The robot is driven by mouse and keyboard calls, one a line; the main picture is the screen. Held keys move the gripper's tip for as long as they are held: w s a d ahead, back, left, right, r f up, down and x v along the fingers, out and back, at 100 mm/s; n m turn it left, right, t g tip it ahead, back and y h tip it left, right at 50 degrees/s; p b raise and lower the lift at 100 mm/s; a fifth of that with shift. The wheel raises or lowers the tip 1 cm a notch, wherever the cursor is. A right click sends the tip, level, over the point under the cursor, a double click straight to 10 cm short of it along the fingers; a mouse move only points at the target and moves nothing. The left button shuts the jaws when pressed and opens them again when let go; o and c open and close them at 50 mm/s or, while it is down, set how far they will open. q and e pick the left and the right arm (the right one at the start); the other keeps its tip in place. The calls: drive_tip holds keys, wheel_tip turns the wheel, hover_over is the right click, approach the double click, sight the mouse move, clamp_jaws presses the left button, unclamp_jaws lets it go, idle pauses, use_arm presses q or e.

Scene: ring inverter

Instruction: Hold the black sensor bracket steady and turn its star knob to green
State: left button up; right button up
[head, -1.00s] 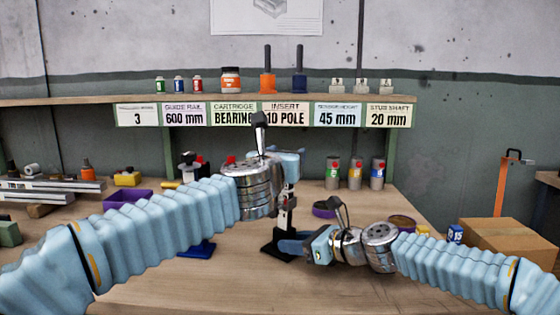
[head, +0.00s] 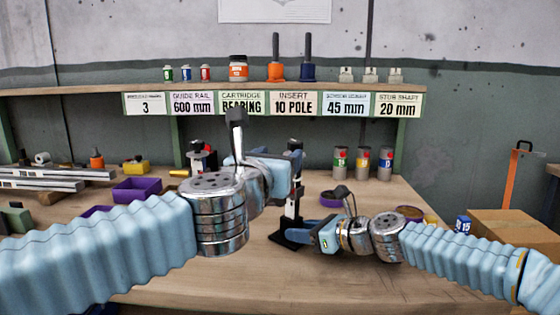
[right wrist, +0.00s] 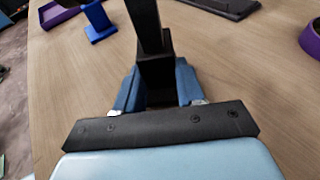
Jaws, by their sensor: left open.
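The black sensor bracket (head: 293,205) stands upright on the table, its flat black foot (head: 284,240) on the wood. My right gripper (head: 300,240) is low at the bracket. In the right wrist view its blue fingers (right wrist: 158,92) lie on both sides of the black post (right wrist: 152,45) and appear to press against it. My left gripper (head: 292,170) is open beside the upper part of the bracket, in front of it from the head camera. I cannot make out the star knob or its colour marks; the left gripper covers part of that area.
Purple trays (head: 137,189), rails (head: 50,180) and a yellow block (head: 136,167) lie at left. Several cans (head: 363,163) stand behind the bracket. A purple ring (head: 331,199) and a cardboard box (head: 515,232) are at right. A blue stand (right wrist: 98,22) shows near the bracket. The front table is clear.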

drive_tip(key=o, duration=0.5)
drive_tip(key=shift+d, duration=0.1)
